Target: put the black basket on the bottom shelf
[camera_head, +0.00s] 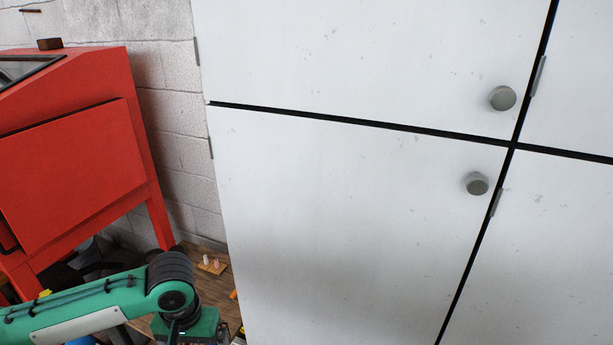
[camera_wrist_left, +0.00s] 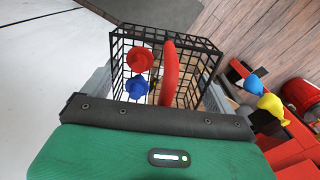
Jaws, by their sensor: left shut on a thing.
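The black basket (camera_wrist_left: 205,50) is an open wire basket in the left wrist view. Inside it are a red knobbed piece (camera_wrist_left: 139,59), a blue knobbed piece (camera_wrist_left: 136,88) and a long red piece (camera_wrist_left: 169,72). My left gripper (camera_wrist_left: 158,92) is shut on the basket, with grey finger parts showing at both sides of it and the green gripper body hiding its near side. In the head view my left wrist is at the lower edge; the fingers and basket are not visible there. I cannot make out a bottom shelf. My right gripper is not in view.
White cabinet doors (camera_head: 340,210) with round knobs fill the middle and right, all shut. A red cabinet on legs (camera_head: 75,165) stands at the left. Blue and yellow items (camera_wrist_left: 268,103) and a red bucket (camera_wrist_left: 301,94) are right of the basket. Wooden floor (camera_wrist_left: 255,35) lies beyond.

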